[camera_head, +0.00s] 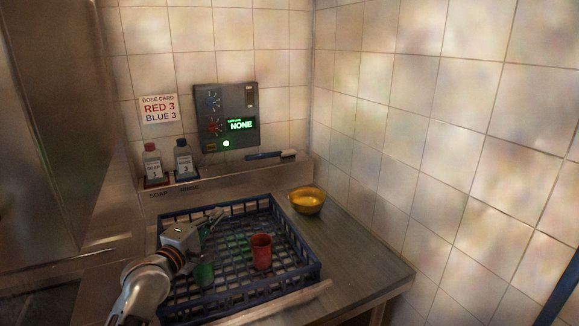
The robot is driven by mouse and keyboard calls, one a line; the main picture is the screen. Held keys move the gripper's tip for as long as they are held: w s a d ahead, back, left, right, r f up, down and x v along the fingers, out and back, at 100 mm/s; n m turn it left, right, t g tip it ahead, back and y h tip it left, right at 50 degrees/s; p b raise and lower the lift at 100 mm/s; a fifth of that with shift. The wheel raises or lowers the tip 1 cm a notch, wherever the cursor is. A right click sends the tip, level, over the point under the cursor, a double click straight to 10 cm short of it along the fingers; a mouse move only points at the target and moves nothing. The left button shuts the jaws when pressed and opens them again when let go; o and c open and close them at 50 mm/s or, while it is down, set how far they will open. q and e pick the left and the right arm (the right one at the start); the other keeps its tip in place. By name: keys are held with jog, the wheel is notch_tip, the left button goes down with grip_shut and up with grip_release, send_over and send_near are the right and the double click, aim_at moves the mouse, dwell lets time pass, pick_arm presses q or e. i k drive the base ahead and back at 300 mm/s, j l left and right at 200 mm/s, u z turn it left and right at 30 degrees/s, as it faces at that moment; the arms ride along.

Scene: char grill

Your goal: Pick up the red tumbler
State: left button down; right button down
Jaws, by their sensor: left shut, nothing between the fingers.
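The red tumbler (261,253) stands upright in the blue rack (310,270), right of the rack's middle. My left gripper (219,216) comes in from the left over the rack. It is shut and empty, above and to the left of the tumbler and apart from it. My right gripper is not in view.
A yellow bowl (307,201) sits on the counter (352,257) behind the rack's right side. Two bottles, soap (152,163) and rinse (184,160), stand on the back ledge beside a brush (270,155). A control panel (226,117) hangs on the tiled wall.

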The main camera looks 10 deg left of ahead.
aim_at(262, 244)
jog(key=k, duration=1)
